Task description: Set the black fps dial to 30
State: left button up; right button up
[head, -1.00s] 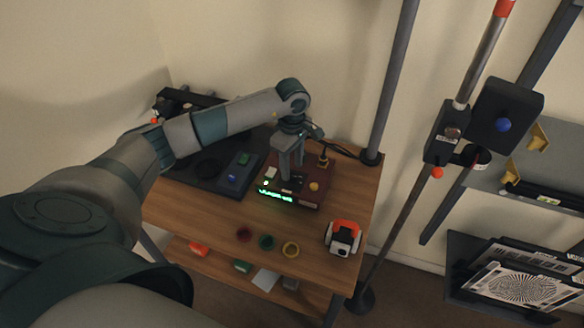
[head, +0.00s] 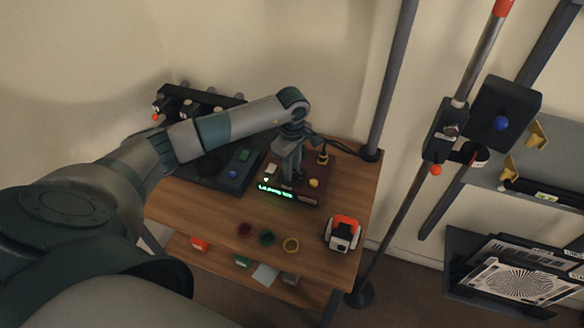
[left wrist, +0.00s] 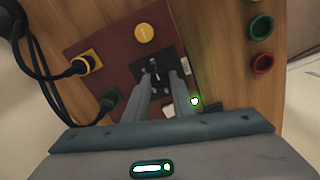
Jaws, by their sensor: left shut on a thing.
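A dark red box (head: 325,175) with a lit green display (head: 275,189) stands on the wooden table. The display's text is too small to read surely. In the left wrist view, the box (left wrist: 105,30) carries a black square plate with the black dial (left wrist: 155,74) and pale marks around it. My left gripper (head: 290,179) points down at the box. In the left wrist view my left gripper (left wrist: 160,80) has its two fingers at the dial, shut on it. The fingers partly hide the dial and its setting. My right gripper is not in view.
A yellow knob (head: 314,183) and a yellow-collared plug (head: 323,157) with a black cable sit close to the gripper. A dark pad (head: 215,180) is at left.

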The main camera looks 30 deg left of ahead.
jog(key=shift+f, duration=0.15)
pick_arm(q)
jog(key=n+b, duration=0.4)
jog(key=shift+f, duration=0.15)
jog(key=n+b, duration=0.2)
jog(key=n, duration=0.2)
jog(key=shift+n+b, duration=0.35)
jog(key=shift+n, duration=0.05)
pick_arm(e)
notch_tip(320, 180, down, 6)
pick_arm(q)
jog(key=n+b, duration=0.3)
jog(key=n, duration=0.4)
jog(key=shift+r+n, duration=0.2)
jog(key=shift+n, duration=0.9)
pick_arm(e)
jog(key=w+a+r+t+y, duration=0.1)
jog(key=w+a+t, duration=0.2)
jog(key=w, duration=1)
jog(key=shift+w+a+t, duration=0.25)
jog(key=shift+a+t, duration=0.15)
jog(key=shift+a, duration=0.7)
pick_arm(q)
jog(key=o, duration=1.1)
jog(key=shift+c, duration=0.2)
jog(key=shift+r+b, duration=0.1)
jog(key=shift+b, duration=0.2)
